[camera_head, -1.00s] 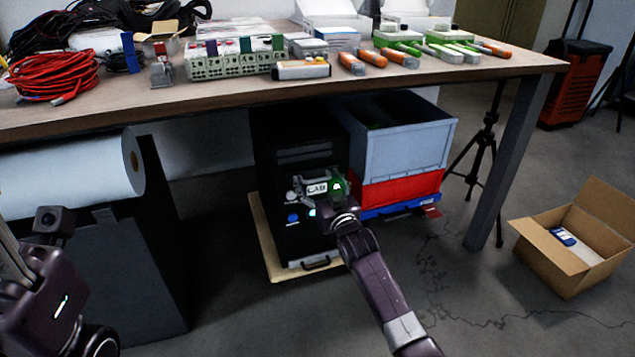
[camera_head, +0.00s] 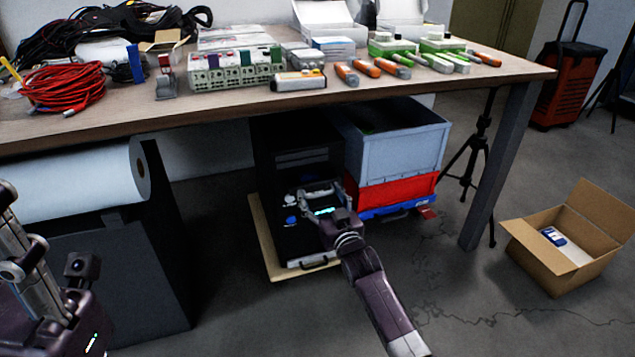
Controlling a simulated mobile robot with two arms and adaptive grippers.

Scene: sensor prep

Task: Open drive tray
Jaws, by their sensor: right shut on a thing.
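The black computer tower (camera_head: 283,162) stands under the table. My right gripper (camera_head: 319,192) is at the middle of the tower's front face, shut on what appears to be the drive tray's front. The gripper hides most of the tray, so I cannot tell how far it is out. A blue round button (camera_head: 291,221) shows on the front, left of the gripper. My left arm (camera_head: 60,315) is at the lower left, away from the tower; its gripper (camera_head: 22,250) is partly cut off, and its opening is unclear.
A grey bin (camera_head: 398,150) on a red crate (camera_head: 398,190) stands close right of the tower. The table edge (camera_head: 330,103) overhangs. A table leg (camera_head: 500,165), a tripod (camera_head: 472,160) and an open carton (camera_head: 560,255) are at the right. The floor in front is clear.

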